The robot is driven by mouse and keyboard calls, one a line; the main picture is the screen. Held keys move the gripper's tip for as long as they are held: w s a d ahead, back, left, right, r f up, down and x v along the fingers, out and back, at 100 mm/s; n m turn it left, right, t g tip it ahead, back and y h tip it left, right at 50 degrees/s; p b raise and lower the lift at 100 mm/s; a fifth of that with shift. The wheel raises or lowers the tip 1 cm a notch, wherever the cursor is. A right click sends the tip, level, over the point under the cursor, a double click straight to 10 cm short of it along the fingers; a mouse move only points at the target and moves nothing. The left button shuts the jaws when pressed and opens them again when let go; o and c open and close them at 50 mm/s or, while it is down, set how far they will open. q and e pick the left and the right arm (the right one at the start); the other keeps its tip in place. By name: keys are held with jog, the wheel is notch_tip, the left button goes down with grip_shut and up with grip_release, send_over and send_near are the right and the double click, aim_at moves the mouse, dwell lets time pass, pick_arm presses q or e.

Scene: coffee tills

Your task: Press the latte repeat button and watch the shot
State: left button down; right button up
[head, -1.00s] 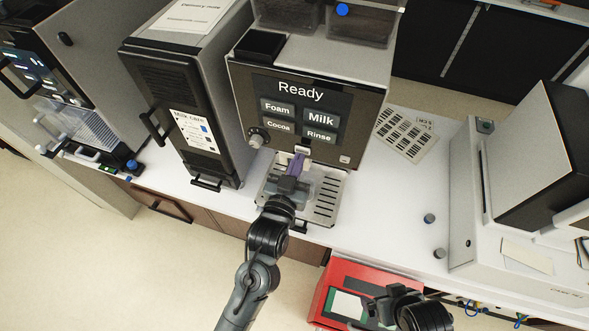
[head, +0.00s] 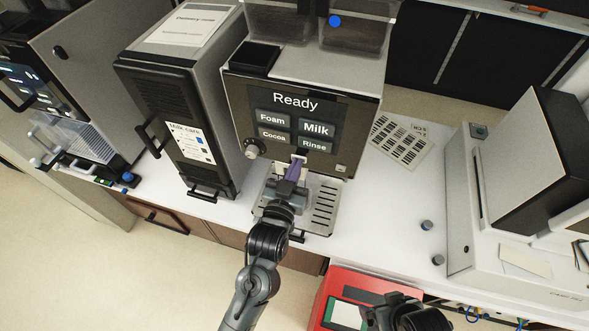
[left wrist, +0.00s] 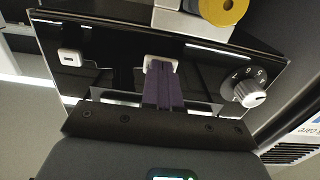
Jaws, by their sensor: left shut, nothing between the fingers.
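The coffee machine (head: 232,95) stands on the counter, its screen (head: 295,103) reading Ready above Foam, Milk, Cocoa and Rinse. No label reading latte is legible. A small pale button (head: 341,168) sits at the lower right of its front; it also shows in the left wrist view (left wrist: 70,57). My left gripper (head: 293,171) is shut and empty, its purple fingers just below the screen, over the drip tray (head: 325,205). In the left wrist view its fingertips (left wrist: 163,72) overlap a pale spout-like part (left wrist: 160,63); contact is unclear. My right gripper (head: 388,306) is low; its jaws are unclear.
A knob (head: 252,149) sticks out left of the fingers. A milk unit (head: 165,95) stands left of the machine. A printed sheet (head: 401,139) and two small grey round things (head: 427,225) lie to the right. A red box (head: 342,284) is below the counter front.

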pick_arm(q)
jog(key=shift+p+v, duration=1.45)
jog(key=shift+v, duration=1.3)
